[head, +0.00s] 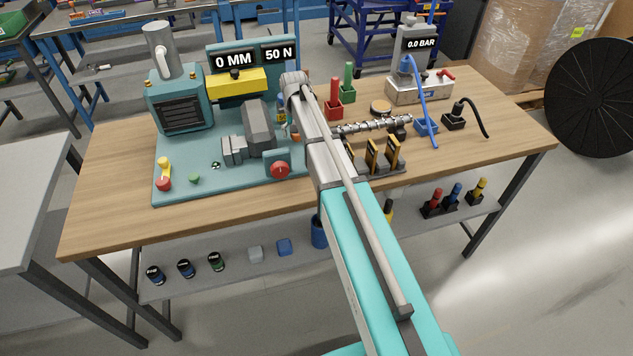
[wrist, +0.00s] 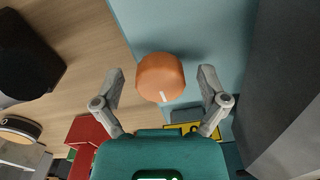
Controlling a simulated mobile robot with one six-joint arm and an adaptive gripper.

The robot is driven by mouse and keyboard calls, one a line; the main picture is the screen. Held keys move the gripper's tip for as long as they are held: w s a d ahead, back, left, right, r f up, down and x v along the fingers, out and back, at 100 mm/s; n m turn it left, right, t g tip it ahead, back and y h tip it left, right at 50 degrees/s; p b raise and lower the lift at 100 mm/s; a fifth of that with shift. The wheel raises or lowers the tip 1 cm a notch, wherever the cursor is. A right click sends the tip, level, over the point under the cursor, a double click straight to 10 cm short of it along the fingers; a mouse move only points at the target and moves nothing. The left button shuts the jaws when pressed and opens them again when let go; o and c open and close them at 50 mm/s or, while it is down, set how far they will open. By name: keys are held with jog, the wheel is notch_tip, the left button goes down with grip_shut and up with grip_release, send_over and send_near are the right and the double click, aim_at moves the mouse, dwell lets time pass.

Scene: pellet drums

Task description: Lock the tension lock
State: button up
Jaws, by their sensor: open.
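An orange knob (wrist: 160,77) with a white mark on its rim shows in the wrist view, over the teal base plate (wrist: 175,20). I take it to be the tension lock. My gripper (wrist: 161,74) is open, with one finger on each side of the knob; I see gaps on both sides and no grip. How high the fingers are above it is hard to tell. In the head view my arm covers most of that spot. The teal machine (head: 180,100) stands on the wooden bench, with displays reading 0 MM and 50 N (head: 279,54).
A red knob (head: 280,169) sits at the plate's front right. A grey stepped block (head: 258,130) stands left of my arm. A red holder (head: 334,108), a green holder (head: 348,90) and a metal screw (head: 375,126) are to the right. The bench front (head: 110,215) is bare.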

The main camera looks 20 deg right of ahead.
jog(key=n, duration=0.6)
jog(key=shift+d+n, duration=0.1)
jog(key=shift+n, duration=0.2)
jog(key=n, duration=0.6)
jog(key=shift+d, duration=0.1)
notch_tip(320, 180, up, 14)
jog(key=p, duration=1.4)
jog(key=s+f+m+b, duration=0.2)
jog(key=s+m, duration=0.1)
jog(key=s, duration=0.6)
jog(key=s+a+f+m+b, duration=0.1)
jog(key=s+f+m+b, duration=0.2)
jog(key=s, duration=0.6)
jog(key=s+f+m+b, duration=0.2)
jog(key=s+m, duration=0.2)
jog(key=s, duration=0.6)
jog(key=shift+a+f+b, duration=0.3)
jog(key=shift+a, duration=0.1)
dwell(0.4)
